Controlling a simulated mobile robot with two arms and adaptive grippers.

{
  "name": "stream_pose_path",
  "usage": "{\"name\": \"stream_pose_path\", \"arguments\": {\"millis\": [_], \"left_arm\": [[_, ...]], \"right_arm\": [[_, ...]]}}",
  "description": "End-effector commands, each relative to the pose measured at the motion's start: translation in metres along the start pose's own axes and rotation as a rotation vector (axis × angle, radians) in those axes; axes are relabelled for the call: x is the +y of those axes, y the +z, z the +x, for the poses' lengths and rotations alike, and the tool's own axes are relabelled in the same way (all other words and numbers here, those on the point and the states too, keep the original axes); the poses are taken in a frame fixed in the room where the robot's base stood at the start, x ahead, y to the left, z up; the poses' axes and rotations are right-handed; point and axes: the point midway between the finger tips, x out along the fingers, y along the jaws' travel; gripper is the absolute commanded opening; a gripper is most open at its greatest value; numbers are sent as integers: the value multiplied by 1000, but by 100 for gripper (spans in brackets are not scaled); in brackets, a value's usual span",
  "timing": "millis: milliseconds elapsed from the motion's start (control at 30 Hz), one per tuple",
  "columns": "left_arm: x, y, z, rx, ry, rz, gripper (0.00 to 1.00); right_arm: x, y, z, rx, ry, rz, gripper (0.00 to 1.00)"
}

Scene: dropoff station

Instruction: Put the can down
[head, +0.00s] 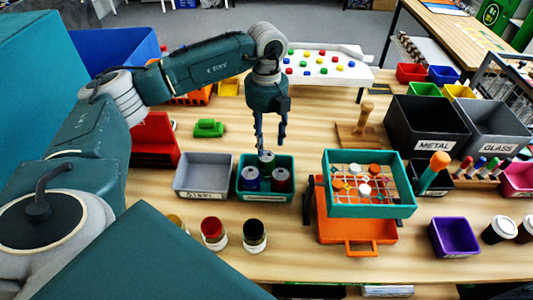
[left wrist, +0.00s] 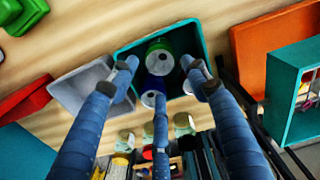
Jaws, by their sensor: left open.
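A teal bin (head: 265,196) on the table holds three cans: a green can (head: 266,160) at the back, a blue can (head: 250,180) front left and a red can (head: 281,180) front right. My left gripper (head: 270,143) hangs fingers-down over the back of this bin, open, with its tips close above the green can. In the left wrist view, the spread fingers of my left gripper (left wrist: 158,75) frame the teal bin (left wrist: 133,45) and the green can (left wrist: 160,46) inside it. A finger partly covers the cans there. My right gripper is not in view.
A grey bin (head: 203,175) stands left of the teal bin. An orange tray (head: 355,229) with a teal basket (head: 369,211) stands to the right. Jars (head: 213,233) stand in front. Black METAL (head: 428,125) and grey GLASS (head: 492,128) bins are back right.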

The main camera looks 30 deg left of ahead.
Motion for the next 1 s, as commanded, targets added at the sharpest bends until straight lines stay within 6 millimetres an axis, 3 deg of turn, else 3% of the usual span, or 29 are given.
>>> {"name": "stream_pose_path", "arguments": {"millis": [200,333,1000], "left_arm": [[-1,0,-40,-3,-2,2,47],[-1,0,-54,0,-1,1,47],[0,0,-63,0,0,1,47]], "right_arm": [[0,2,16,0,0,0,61],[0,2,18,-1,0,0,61],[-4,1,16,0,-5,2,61]]}}
